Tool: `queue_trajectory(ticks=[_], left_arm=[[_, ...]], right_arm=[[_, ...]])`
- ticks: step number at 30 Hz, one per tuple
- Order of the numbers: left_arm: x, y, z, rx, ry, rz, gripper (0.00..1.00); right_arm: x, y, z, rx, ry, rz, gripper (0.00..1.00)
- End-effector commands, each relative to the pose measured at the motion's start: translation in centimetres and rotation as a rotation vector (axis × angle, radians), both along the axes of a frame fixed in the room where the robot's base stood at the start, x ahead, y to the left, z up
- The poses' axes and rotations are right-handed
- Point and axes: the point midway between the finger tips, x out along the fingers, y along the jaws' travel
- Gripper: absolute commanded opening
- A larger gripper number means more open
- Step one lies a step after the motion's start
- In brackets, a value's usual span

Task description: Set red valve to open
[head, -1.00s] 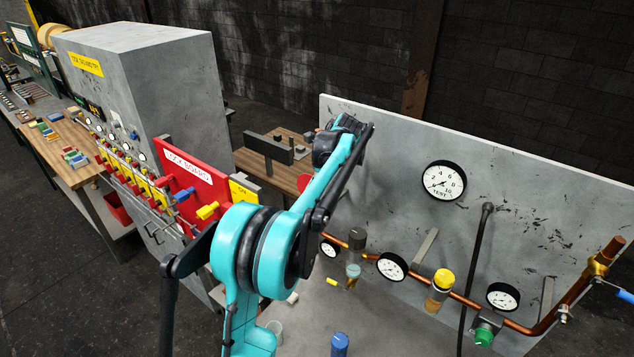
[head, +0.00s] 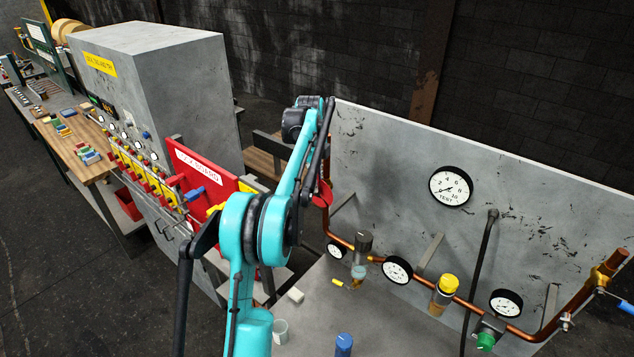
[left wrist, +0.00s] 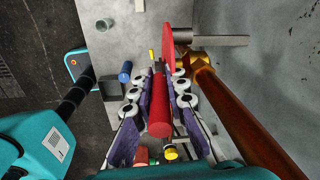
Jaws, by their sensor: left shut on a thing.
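A red rounded bar (left wrist: 160,115), which looks like the red valve's handle, lies between the purple-padded fingers of my left gripper (left wrist: 158,100) in the left wrist view. The gripper is shut on it. A brass valve body (left wrist: 197,68) sits on the copper pipe (left wrist: 240,120), right of the bar. A red disc (left wrist: 168,35) stands beyond the fingers. In the head view a red part (head: 323,195) shows beside my left arm near the panel's left edge. My arm hides the left gripper and most of the valve there. My right gripper is not in view.
A grey panel (head: 385,135) carries a large test gauge (head: 451,187), small gauges and copper piping. A yellow-capped fitting (head: 444,292), a green knob (head: 486,341) and a blue-handled valve (head: 626,308) are on the line. A red lock board (head: 200,170) stands left of my arm.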

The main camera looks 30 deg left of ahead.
Motion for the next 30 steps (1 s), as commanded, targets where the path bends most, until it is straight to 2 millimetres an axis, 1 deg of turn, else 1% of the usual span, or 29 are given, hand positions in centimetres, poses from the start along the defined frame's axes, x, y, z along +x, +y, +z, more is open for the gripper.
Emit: queue_trajectory(ticks=[9,10,11,12,20,23,26,29,30], left_arm=[[0.0,0.1,0.1,0.000,-0.002,0.002,0.00],[0.0,0.1,0.1,0.000,-0.002,0.002,0.21],[0.0,0.1,0.1,0.000,-0.002,0.002,0.29],[0.0,0.1,0.1,0.000,-0.002,0.001,0.35],[0.0,0.0,0.0,-0.001,0.000,0.001,0.35],[0.0,0.0,0.5,-0.001,0.000,0.000,0.35],[-0.1,0.1,1.7,-0.001,0.000,0.001,0.35],[-0.3,0.1,3.7,-0.001,0.000,0.001,0.35],[-0.3,0.2,4.6,-0.001,0.000,0.001,0.35]], right_arm=[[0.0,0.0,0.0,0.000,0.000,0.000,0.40],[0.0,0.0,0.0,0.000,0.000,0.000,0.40],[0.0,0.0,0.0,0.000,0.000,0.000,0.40],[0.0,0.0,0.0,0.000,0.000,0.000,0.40],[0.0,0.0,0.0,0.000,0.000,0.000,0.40],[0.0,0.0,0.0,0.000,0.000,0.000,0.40],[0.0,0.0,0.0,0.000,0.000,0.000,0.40],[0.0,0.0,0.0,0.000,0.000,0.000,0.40],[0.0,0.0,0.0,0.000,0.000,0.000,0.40]])
